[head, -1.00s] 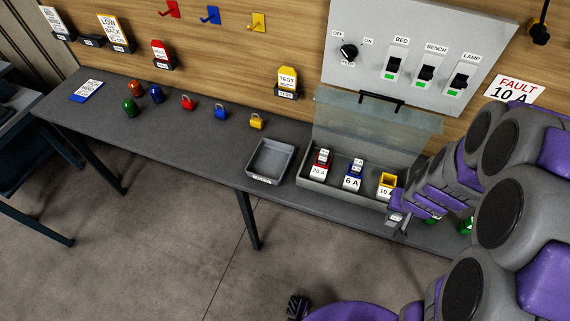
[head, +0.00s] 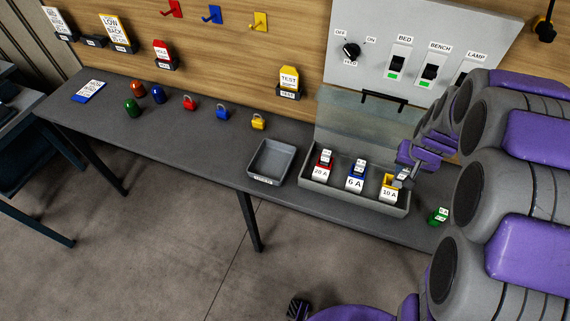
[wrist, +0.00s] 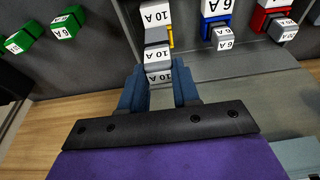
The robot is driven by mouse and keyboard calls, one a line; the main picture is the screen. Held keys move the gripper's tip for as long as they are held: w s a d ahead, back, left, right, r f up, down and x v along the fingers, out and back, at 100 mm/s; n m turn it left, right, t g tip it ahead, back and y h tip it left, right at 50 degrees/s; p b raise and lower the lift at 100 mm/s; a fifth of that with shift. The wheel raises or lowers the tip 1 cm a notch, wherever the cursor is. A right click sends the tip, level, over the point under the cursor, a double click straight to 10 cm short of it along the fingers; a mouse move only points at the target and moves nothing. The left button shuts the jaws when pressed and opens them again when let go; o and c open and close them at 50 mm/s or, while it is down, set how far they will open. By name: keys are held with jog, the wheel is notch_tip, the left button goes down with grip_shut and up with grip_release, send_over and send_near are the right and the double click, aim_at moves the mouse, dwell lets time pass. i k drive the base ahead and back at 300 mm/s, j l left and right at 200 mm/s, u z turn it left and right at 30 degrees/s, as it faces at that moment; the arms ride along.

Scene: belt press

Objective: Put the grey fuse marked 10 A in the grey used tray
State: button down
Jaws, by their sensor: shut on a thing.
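The grey 10 A fuse (wrist: 157,56) is between the fingertips of my gripper (wrist: 160,88) in the wrist view. In the head view my gripper (head: 407,174) is at the yellow 10 A holder (head: 388,192), at the right end of the open fuse box (head: 335,188). The fuse overlaps this holder in the wrist view; I cannot tell whether it is seated or just above it. The grey used tray (head: 268,164) lies on the bench left of the box and looks empty.
Red 20 A (head: 321,170) and blue 6 A (head: 354,183) holders stand beside the yellow one. The box's clear lid (head: 345,135) stands raised behind. Green fuses (wrist: 42,32) lie on the bench right of the box. Padlocks (head: 222,112) lie further left. The bench around the tray's left is clear.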

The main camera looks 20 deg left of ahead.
aim_at(271, 163)
jog(key=k+j, duration=0.1)
jog(key=j, duration=0.9)
jog(key=k+j, duration=0.1)
jog(key=j, duration=0.9)
